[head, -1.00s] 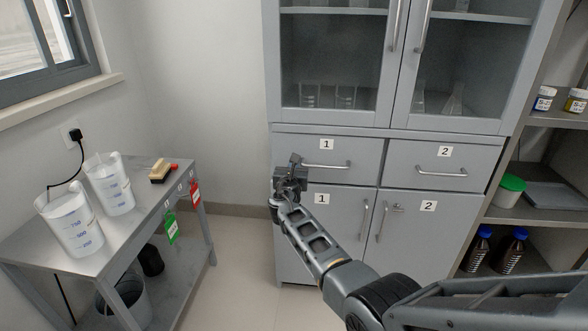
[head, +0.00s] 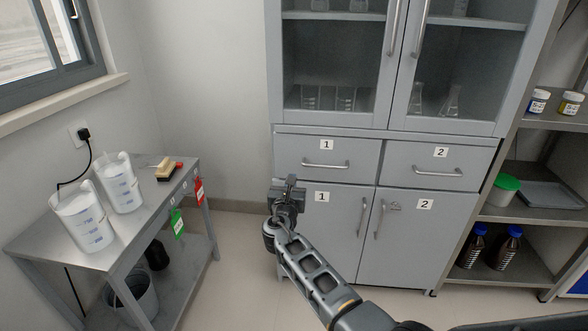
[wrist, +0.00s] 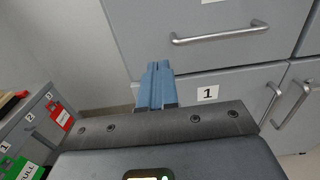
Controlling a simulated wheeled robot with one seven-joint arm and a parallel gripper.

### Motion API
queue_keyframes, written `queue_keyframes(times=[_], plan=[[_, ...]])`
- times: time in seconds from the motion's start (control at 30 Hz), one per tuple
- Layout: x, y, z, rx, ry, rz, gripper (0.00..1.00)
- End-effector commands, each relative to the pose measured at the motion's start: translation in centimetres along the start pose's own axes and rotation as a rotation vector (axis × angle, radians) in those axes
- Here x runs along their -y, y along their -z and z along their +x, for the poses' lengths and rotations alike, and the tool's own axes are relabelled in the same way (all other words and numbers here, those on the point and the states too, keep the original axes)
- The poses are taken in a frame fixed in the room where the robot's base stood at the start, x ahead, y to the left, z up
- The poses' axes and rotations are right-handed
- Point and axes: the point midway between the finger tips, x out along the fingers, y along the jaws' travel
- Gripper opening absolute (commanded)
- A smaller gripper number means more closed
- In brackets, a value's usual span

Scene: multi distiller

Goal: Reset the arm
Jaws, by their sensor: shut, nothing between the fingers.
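My gripper (head: 291,183) is in front of the grey cabinet, near the left edge of its lower door marked 1. In the wrist view my gripper's blue fingers (wrist: 154,68) are together with nothing between them. They point toward the cabinet front, to the left of and below the handle of drawer 1 (wrist: 219,34). No touch with the cabinet shows. My arm reaches up from the bottom of the head view.
The grey cabinet (head: 400,148) has shut drawers, lower doors and glass doors. A metal table (head: 118,237) with two pitchers (head: 84,219) stands at left. A shelf (head: 535,215) with bottles is at right. Open floor lies between table and cabinet.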

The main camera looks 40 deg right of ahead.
Motion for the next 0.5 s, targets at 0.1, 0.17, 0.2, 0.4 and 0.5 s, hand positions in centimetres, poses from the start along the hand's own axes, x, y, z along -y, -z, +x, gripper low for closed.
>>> queue_keyframes(times=[0.1, 0.17, 0.2, 0.4, 0.5], plan=[[-0.1, -0.1, -2.1, -0.001, -0.002, -0.001, 0.00], [-0.1, -0.1, -2.8, 0.000, -0.002, -0.001, 0.00], [-0.1, 0.0, -3.2, 0.000, -0.002, -0.001, 0.00], [-0.1, 0.0, -4.0, 0.000, -0.001, 0.000, 0.00], [-0.1, 0.1, -4.0, 0.000, -0.001, 0.000, 0.00]])
